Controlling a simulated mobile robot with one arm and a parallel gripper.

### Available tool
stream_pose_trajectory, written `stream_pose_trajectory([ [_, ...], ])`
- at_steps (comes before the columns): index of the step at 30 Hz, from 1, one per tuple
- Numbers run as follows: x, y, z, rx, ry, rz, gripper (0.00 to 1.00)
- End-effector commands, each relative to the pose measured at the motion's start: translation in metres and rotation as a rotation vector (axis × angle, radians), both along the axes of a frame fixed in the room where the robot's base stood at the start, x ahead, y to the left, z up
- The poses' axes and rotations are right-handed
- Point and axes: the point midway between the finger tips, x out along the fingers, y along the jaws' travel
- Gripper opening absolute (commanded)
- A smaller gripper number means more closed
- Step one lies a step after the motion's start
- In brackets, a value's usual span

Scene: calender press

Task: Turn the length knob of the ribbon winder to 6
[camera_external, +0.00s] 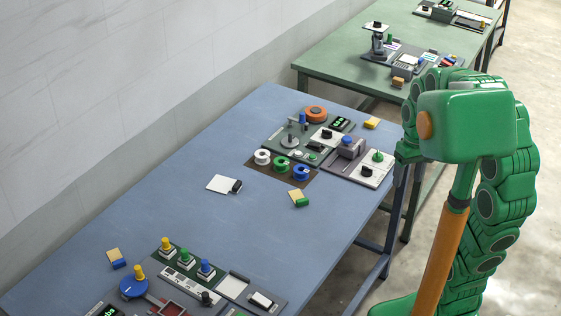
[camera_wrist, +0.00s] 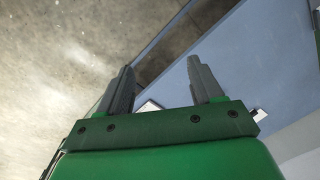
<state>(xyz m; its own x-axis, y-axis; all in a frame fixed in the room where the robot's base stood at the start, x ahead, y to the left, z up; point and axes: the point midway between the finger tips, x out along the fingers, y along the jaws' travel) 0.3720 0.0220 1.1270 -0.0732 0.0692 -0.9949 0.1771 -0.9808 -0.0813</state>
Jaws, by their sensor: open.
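The ribbon winder appears to be the dark green unit at the far end of the blue table, with a grey spindle (camera_external: 289,141), an orange roll (camera_external: 315,113) and a lit green display (camera_external: 341,123). A black knob on a white plate (camera_external: 327,134) sits beside the display and may be the length knob. Its marks are too small to read. My gripper (camera_wrist: 162,72) is open and empty in the wrist view, with its two grey fingers apart. In the external view it is mostly hidden by my arm, right of the table's edge. It touches no knob.
White, green and blue spools (camera_external: 281,163) stand in front of the winder. A grey unit (camera_external: 357,158) with several knobs adjoins it on the right. Another machine with coloured knobs (camera_external: 186,258) stands nearer. The blue table's middle (camera_external: 170,190) is mostly clear. A green table (camera_external: 350,60) stands behind.

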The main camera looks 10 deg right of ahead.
Motion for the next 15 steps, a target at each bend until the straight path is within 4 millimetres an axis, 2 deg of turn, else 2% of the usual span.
stream_pose_trajectory([
  [3, 0.034, 0.004, 0.003, 0.017, -0.019, 0.035, 0.66],
  [15, 0.142, 0.017, 0.003, 0.071, -0.091, 0.147, 0.66],
])
